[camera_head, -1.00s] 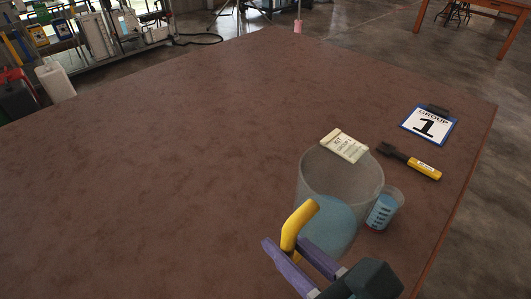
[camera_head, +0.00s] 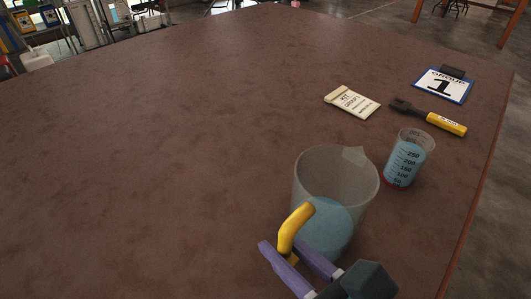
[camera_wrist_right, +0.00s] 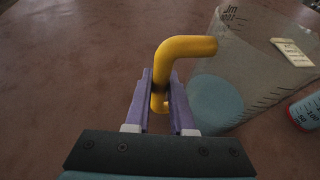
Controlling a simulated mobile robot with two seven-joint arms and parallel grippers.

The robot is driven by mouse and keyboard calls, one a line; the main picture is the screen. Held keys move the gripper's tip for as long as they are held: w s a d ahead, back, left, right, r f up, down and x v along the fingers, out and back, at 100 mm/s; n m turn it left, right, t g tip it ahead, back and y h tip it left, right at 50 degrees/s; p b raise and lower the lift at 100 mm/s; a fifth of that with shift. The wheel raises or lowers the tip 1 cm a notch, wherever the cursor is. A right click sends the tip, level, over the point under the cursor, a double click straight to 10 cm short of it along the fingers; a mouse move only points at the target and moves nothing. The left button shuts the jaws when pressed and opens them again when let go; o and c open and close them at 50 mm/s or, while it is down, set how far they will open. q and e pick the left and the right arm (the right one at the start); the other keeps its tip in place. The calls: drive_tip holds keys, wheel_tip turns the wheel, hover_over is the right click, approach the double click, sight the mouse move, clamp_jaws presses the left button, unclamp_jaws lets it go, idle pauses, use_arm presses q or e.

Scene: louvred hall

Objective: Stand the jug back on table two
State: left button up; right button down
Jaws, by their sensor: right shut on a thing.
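The jug (camera_head: 362,188) is a clear grey vessel with a yellow handle and pale blue liquid low inside. It stands out at the lower right of the head view and also shows in the right wrist view (camera_wrist_right: 262,68). My right gripper (camera_head: 283,248) has its purple fingers shut on the yellow handle, which rises between them in the wrist view. The jug looks roughly upright. Its base is partly hidden, and I cannot tell its height above the brown table (camera_head: 180,150). A sign (camera_head: 443,86) on this table reads GROUP 1. My left gripper is out of view.
A small beaker (camera_head: 404,162) of blue liquid stands just right of the jug. Beyond lie a cream kit card (camera_head: 352,102) and a yellow-handled brush (camera_head: 430,116). The table's left and middle are bare. Its right edge drops to a concrete floor (camera_head: 505,200).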

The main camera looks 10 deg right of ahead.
drive_tip(key=shift+f, duration=0.15)
drive_tip(key=c, duration=0.8)
unclamp_jaws()
drive_tip(key=shift+o, duration=0.2)
